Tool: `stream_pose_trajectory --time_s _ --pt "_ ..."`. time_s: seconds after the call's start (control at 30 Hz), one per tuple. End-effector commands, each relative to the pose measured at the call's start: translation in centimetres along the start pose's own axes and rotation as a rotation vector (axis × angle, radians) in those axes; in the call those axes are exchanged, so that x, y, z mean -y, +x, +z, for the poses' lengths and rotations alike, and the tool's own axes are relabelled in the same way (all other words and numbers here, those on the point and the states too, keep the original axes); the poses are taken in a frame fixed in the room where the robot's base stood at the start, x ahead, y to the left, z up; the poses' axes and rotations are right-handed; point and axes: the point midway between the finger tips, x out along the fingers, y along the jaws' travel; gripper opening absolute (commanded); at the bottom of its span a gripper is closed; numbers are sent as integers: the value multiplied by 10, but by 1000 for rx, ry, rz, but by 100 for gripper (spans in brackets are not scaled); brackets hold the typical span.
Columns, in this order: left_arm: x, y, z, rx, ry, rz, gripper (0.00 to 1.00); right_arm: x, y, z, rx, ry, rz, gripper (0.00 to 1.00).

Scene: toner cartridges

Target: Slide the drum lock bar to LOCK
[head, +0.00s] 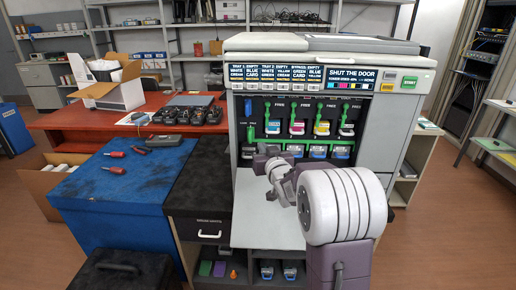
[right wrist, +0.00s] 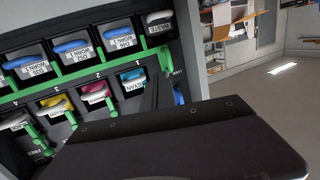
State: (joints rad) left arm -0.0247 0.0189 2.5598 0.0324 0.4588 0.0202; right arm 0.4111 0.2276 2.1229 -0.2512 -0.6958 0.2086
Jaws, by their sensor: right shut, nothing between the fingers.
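The printer (head: 385,130) stands open, with its front door (head: 262,222) folded down. The green drum lock bar (head: 312,141) runs across below the row of toner cartridges. In the right wrist view the bar (right wrist: 62,87) appears upside down and slanting. My right gripper (head: 262,153) is shut and empty, close to the bar's left end. Its dark fingers reach toward that end in the right wrist view (right wrist: 152,96); whether they touch it I cannot tell. My left gripper is not in view.
The screen (head: 354,79) reads SHUT THE DOOR. A blue bench (head: 110,190) with red-handled tools stands at left.

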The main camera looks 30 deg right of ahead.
Motion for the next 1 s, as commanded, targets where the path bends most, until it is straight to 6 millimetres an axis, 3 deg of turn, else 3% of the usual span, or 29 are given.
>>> stream_pose_trajectory --time_s 0.3,0.5,1.0 --pt "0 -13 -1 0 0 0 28 1 57 0 2 1 -1 0" --pt "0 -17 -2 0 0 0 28 1 80 0 2 1 0 0" --pt "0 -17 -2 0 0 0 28 2 87 2 2 1 -1 0"
